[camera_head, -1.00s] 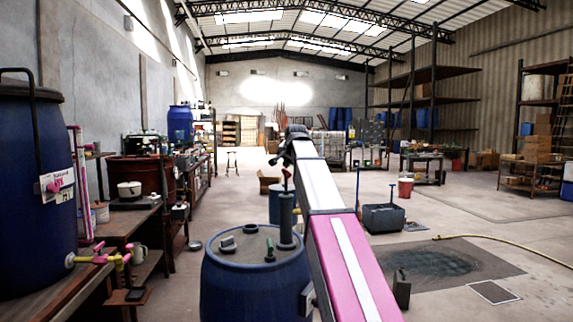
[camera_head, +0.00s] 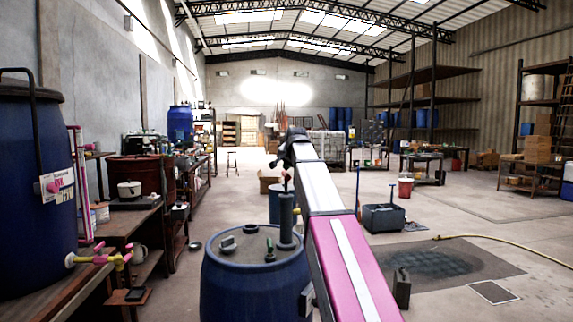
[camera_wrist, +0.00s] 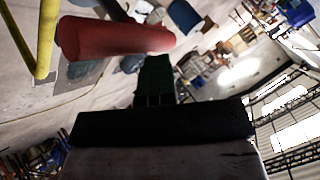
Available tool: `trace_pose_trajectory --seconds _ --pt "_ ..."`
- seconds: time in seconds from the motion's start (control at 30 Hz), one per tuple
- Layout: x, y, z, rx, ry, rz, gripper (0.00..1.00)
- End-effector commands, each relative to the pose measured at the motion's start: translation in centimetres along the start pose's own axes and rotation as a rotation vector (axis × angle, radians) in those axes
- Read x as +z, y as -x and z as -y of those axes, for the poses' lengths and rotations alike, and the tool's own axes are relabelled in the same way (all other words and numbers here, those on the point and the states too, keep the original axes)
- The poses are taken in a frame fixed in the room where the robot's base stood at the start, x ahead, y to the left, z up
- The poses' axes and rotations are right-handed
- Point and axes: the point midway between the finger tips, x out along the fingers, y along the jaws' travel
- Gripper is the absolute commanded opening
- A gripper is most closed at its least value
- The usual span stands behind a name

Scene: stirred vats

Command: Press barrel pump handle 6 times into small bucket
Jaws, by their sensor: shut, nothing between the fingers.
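The blue barrel (camera_head: 255,292) stands at the lower middle of the head view. A dark grey pump (camera_head: 286,222) rises from the right part of its lid. A thin red piece shows at the top of the pump, just under my gripper (camera_head: 282,162). In the wrist view, a red rounded bar (camera_wrist: 110,38), apparently the pump handle, lies close beside the tip of my gripper (camera_wrist: 155,65). My gripper is shut and empty. I cannot tell whether it touches the bar. No small bucket is clearly seen by the barrel; my arm hides the area to its right.
A bench (camera_head: 125,228) with a large blue vat (camera_head: 35,190) runs along the left. A red bucket (camera_head: 405,188) and a dark crate (camera_head: 384,218) stand on the floor beyond my arm. A yellow hose (camera_head: 490,242) lies at right.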

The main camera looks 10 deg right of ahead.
Motion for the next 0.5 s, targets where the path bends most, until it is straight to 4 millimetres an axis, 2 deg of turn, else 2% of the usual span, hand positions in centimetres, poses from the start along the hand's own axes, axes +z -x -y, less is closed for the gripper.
trace_pose_trajectory --seconds 0.5 --pt "0.36 -0.43 -0.35 0.002 0.0 0.002 0.0"
